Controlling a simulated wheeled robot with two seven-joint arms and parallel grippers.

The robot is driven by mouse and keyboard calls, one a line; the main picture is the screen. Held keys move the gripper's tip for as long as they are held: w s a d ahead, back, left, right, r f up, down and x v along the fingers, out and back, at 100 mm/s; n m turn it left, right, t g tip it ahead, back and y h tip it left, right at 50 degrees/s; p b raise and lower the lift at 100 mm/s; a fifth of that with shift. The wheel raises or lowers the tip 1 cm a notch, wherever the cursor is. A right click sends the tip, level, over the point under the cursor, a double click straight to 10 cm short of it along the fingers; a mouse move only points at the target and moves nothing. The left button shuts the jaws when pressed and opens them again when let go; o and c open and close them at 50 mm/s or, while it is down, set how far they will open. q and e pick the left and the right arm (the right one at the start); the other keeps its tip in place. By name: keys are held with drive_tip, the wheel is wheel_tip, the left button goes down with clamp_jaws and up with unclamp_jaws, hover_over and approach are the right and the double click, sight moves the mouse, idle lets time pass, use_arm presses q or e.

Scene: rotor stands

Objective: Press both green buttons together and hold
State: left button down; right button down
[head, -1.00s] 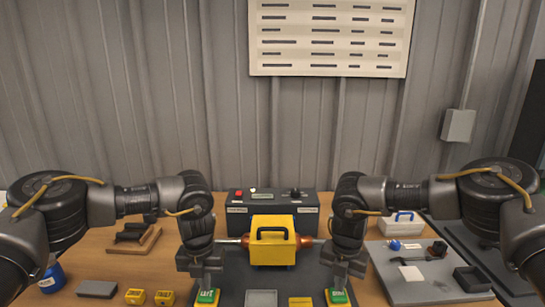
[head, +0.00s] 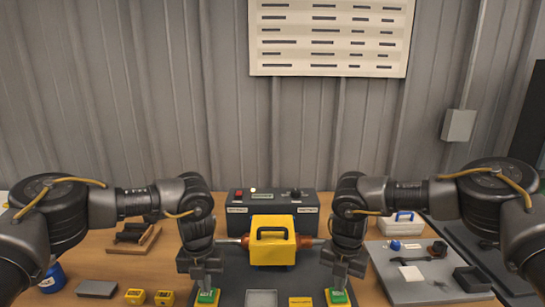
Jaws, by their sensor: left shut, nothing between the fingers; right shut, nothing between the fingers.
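The left green button (head: 207,300) and the right green button (head: 338,298) sit on yellow bases at the front of the dark stand (head: 230,284). My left gripper (head: 206,289) is shut and empty, pointing straight down at the left button. My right gripper (head: 338,288) is shut and empty, pointing down at the right button. The fingertips appear at the button tops; I cannot tell whether either button is pressed in. A yellow guard with a black handle (head: 272,246) stands between the arms over the rotor shaft.
A dark control box (head: 271,211) with a red button and a lit lamp stands behind the guard. Small yellow blocks (head: 164,297), a grey block (head: 96,289) and a blue container (head: 52,278) lie left. A grey tray (head: 420,290) with parts lies right.

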use_arm(q)
drive_tip(key=shift+f, duration=0.45)
idle(0.4)
use_arm(e)
drive_tip(key=shift+f, duration=0.7)
idle(0.7)
use_arm(q)
drive_tip(key=shift+f, duration=0.1)
use_arm(e)
drive_tip(key=shift+f, duration=0.1)
use_arm(q)
drive_tip(key=shift+f, duration=0.3)
use_arm(e)
drive_tip(key=shift+f, duration=0.3)
use_arm(q)
drive_tip(key=shift+s+f, duration=0.1)
drive_tip(key=shift+f, duration=0.05)
use_arm(e)
drive_tip(key=shift+s+f, duration=0.1)
idle(0.9)
use_arm(q)
wheel_tip(320, 180, up, 8)
idle(0.8)
